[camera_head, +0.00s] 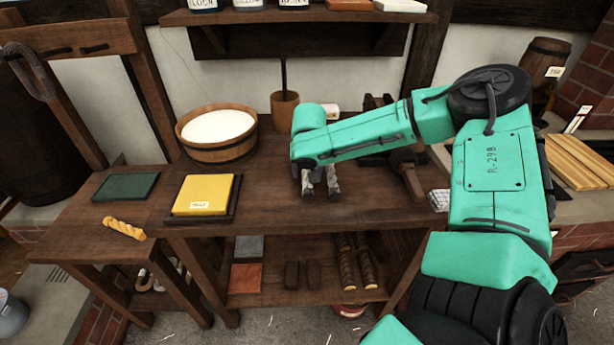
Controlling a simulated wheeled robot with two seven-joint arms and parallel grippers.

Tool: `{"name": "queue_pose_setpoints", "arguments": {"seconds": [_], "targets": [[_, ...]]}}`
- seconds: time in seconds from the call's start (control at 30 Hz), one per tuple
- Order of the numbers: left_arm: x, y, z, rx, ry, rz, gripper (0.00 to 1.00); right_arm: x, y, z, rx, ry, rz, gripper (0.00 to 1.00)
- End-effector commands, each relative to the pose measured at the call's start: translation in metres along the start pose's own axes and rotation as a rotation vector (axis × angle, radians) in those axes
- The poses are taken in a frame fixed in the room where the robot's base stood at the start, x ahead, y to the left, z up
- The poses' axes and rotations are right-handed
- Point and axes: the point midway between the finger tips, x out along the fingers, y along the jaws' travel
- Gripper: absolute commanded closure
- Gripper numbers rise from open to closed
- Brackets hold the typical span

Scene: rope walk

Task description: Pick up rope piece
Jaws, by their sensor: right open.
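The rope piece (124,228) is a short twisted tan length. It lies on the lower wooden side table at the left, near that table's front edge. My right gripper (320,194) points down over the middle of the main workbench, well to the right of the rope piece. Its two fingers are apart with nothing seen between them. My right arm comes in from the right side and hides part of the bench's right end. My left gripper does not show.
A yellow block (204,193) on a dark tray and a green slab (126,187) lie between my right gripper and the left end. Behind stand a wooden tub (217,151) of white stuff and a brown pot (285,112). A shelf (290,18) hangs above.

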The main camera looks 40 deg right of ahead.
Motion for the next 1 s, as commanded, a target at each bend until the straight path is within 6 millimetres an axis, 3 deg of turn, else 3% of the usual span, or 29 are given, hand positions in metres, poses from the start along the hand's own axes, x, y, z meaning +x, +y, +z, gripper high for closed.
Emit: {"name": "queue_pose_setpoints", "arguments": {"seconds": [0.1,0.13,0.23,0.3,0.73,0.87,1.0], "targets": [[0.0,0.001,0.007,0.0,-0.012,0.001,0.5,0.0,0.0,0.0,0.0,0.001,-0.001,0.35],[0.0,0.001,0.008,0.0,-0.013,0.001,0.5,-0.001,0.0,0.0,0.0,0.001,0.0,0.43],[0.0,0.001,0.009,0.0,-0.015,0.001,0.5,-0.001,0.0,0.0,0.0,0.001,0.0,0.81],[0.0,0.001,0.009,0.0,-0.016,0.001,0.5,-0.001,0.0,0.0,0.0,0.001,0.0,1.0],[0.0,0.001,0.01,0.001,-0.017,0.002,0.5,-0.011,0.0,-0.005,0.002,0.004,-0.001,1.0],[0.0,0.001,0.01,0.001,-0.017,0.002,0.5,-0.037,-0.001,-0.017,0.003,0.007,-0.005,1.0],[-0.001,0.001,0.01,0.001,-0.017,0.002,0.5,-0.087,-0.001,-0.037,0.004,0.01,-0.006,1.0]]}}
